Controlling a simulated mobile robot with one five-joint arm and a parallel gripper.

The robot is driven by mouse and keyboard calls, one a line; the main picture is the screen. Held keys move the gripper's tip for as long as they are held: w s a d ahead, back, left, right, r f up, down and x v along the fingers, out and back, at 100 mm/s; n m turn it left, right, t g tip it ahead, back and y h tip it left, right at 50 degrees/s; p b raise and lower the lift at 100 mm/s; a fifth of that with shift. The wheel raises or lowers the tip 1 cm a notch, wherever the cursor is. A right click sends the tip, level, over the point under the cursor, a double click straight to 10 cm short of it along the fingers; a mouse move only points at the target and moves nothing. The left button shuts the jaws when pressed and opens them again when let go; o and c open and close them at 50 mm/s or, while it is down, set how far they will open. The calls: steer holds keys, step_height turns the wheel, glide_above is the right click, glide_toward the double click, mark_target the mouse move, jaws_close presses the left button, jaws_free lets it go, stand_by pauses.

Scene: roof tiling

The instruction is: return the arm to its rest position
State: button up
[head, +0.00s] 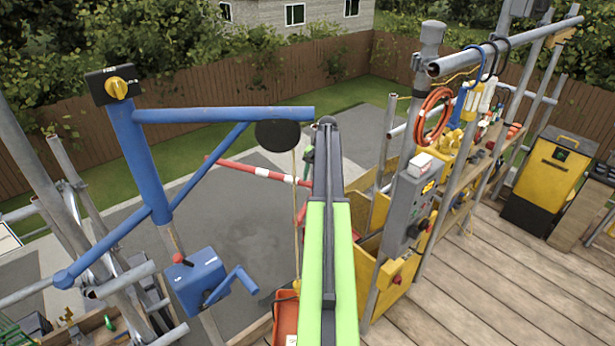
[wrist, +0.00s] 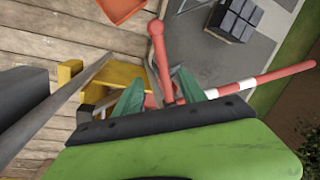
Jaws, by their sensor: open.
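My arm, bright green with a dark upper link, stands out in the middle of the head view. My gripper (wrist: 160,92) shows in the wrist view as two green fingers spread apart, with no object held between them. A red post or rail (wrist: 158,50) lies beyond the fingers in that view. In the head view the gripper is mostly hidden behind the arm.
A blue hoist frame (head: 140,160) with a crank box (head: 198,280) stands left. An orange bucket (head: 285,318) hangs by a rope close to my arm. A yellow-and-grey control cabinet (head: 405,215) and tool shelf stand right. Wooden decking (head: 480,270) is clear at lower right.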

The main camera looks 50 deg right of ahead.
steer(key=shift+f, duration=0.15)
steer(key=w+f+b, duration=0.1)
steer(key=f+b, duration=0.4)
steer(key=w+f+b, duration=0.1)
steer(key=f+b, duration=0.5)
steer(key=w+a+f+b, duration=0.1)
steer(key=f+b, duration=0.5)
steer(key=shift+r, duration=0.1)
